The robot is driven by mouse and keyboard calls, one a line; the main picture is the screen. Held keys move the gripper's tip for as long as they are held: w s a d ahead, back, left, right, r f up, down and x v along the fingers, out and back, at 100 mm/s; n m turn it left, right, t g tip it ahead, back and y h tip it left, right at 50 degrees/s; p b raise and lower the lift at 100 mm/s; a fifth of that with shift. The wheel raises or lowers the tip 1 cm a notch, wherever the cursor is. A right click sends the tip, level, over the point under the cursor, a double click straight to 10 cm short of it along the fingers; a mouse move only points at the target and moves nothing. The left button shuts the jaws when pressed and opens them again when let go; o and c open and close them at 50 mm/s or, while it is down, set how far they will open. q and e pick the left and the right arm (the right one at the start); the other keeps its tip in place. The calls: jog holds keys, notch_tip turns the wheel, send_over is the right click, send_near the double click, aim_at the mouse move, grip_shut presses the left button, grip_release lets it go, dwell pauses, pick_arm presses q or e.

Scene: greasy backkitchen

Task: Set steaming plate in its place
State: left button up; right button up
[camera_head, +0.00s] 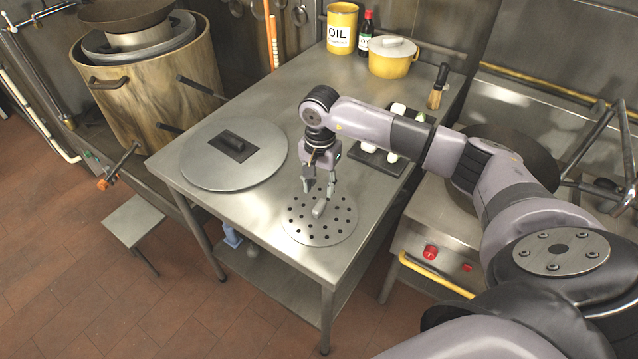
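The steaming plate (312,231) is a round grey metal disc with many holes and a short upright handle (319,207) at its middle. It lies flat on the steel table (262,107), near the front edge. My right gripper (319,191) points down just above the handle, with its two fingers apart. I cannot tell whether the fingertips touch the handle. My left gripper is not in view. A large wooden steamer barrel (160,85) stands at the upper left with a metal pan on top.
A big round lid (233,168) with a black handle lies left of the plate. A dark tray (377,158) with white items sits partly behind my arm. A yellow oil can (341,28), a bottle (366,33) and a yellow pot (390,63) stand at the back. The table's middle is clear.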

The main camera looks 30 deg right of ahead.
aim_at(320, 205)
notch_tip(320, 205, down, 8)
jog(key=b, duration=0.4)
jog(key=shift+r, duration=0.3)
jog(key=shift+c, duration=0.6)
grip_shut()
